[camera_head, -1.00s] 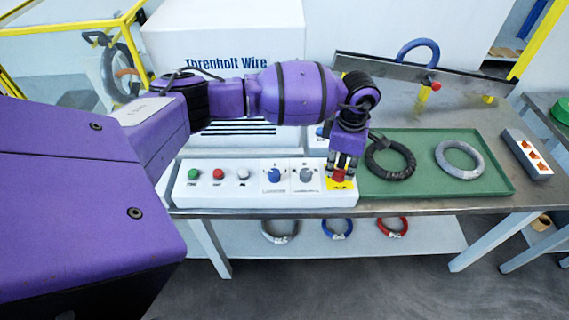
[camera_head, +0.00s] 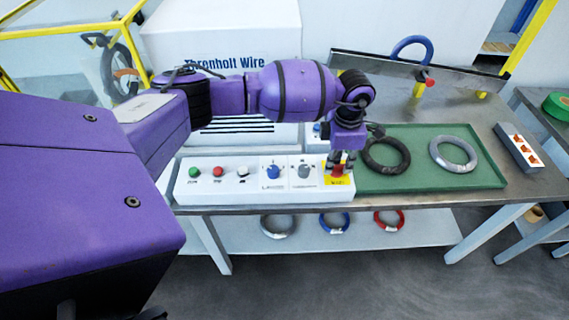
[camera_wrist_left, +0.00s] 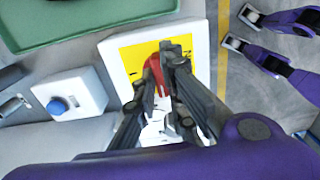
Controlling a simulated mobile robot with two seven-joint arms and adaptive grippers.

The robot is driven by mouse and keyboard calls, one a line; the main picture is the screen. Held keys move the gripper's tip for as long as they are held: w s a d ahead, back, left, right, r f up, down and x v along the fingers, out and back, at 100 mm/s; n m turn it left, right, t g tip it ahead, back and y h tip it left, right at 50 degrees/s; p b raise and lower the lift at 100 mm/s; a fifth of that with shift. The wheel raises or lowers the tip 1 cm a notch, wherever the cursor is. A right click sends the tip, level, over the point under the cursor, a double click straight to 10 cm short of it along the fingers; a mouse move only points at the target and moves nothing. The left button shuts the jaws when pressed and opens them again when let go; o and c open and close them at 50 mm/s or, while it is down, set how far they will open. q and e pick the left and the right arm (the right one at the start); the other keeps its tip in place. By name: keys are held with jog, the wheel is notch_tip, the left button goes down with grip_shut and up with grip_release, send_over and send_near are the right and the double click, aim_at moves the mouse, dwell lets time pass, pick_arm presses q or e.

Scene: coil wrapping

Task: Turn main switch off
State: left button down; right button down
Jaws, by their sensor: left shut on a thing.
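The main switch (camera_head: 338,170) is a red handle on a yellow plate (camera_wrist_left: 130,60) at the right end of the white control panel (camera_head: 215,192). My left gripper (camera_head: 341,161) points down over this plate and is shut on the red handle. In the left wrist view, the red handle (camera_wrist_left: 154,70) shows between the dark fingers of the left gripper (camera_wrist_left: 159,75). The fingers hide part of it, and I cannot tell its exact turn angle. My right gripper does not show.
Green, red and white buttons and two knobs (camera_head: 273,171) line the panel to the left. A green tray (camera_head: 440,184) with a black coil (camera_head: 402,163) and a grey coil (camera_head: 472,153) lies close to the right. A big white box (camera_head: 160,50) stands behind.

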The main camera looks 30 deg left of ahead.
aim_at(337, 165)
pick_arm(q)
jog(key=shift+w+r, duration=0.15)
jog(key=c, duration=1.8)
grip_release()
notch_tip(337, 165, up, 12)
jog(key=shift+f, duration=0.1)
